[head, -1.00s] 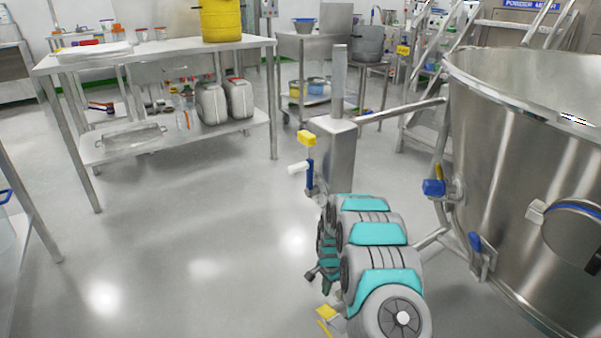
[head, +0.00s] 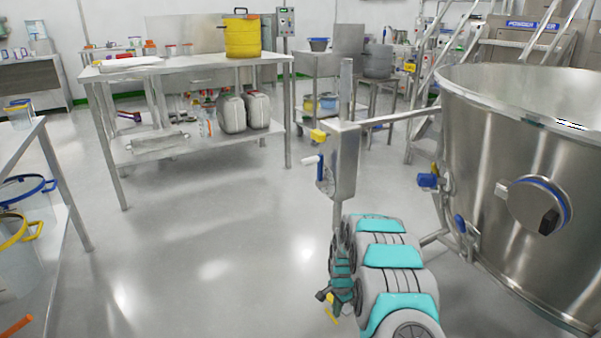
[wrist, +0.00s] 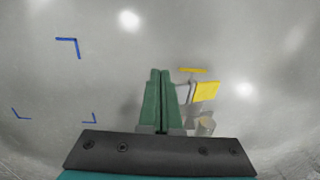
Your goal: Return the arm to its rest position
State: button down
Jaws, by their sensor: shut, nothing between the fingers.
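My gripper (wrist: 160,75) shows in the wrist view with its two green fingers side by side, shut and empty. It points over bare grey floor. In the head view my teal and grey arm is folded low at the bottom centre, left of the large steel vessel (head: 510,180). My fingers are hard to make out in that view.
A steel post with a yellow-ended handle (head: 318,136) stands just behind my arm; a yellow piece (wrist: 207,90) shows right of my fingers. A steel table (head: 190,63) is at the back left, another table (head: 20,140) at the left edge. Floor between is clear.

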jog(key=s+r+n, duration=0.2)
jog(key=s+r, duration=0.4)
jog(key=r, duration=0.3)
jog(key=s+r+n+g, duration=0.1)
jog(key=s+r+n, duration=0.1)
jog(key=s+r, duration=0.65)
jog(key=s+r+n, duration=0.3)
jog(key=s+r, duration=0.2)
jog(key=r, duration=0.6)
jog(key=s+d+r+n, duration=0.1)
jog(key=s+r, duration=0.3)
jog(key=s, duration=1)
jog(key=s+d+r+n+g, duration=0.1)
jog(key=s+r+n, duration=0.3)
jog(key=s, duration=1)
jog(key=shift+d, duration=0.5)
